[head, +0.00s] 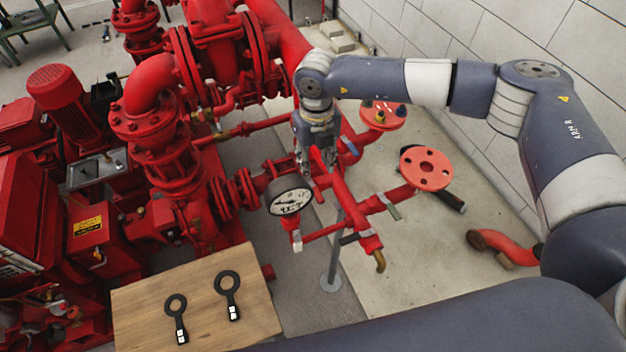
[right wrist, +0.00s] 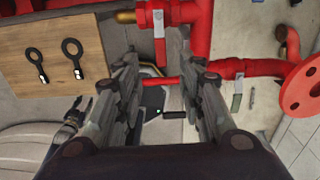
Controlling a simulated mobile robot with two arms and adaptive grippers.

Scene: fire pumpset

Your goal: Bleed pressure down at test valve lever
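My right gripper (head: 318,163) hangs over the red pipework, just behind and right of the round pressure gauge (head: 290,196). In the right wrist view its two fingers (right wrist: 160,60) stand apart with nothing gripped between them. Red pipe shows beyond them. Several small valve levers sit on this pipework: a grey one (head: 390,206) on the right branch, a dark one (head: 354,238) near the brass outlet (head: 379,262), and one by the gripper (head: 350,146). Which is the test valve lever I cannot tell. A dark jointed shape (right wrist: 72,120), apparently my left gripper, shows small at lower left.
A wooden board (head: 200,297) with two black ring-ended tags lies at front left. Red pumps and a motor (head: 65,90) fill the left. A red flange (head: 426,168) stands right of the levers.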

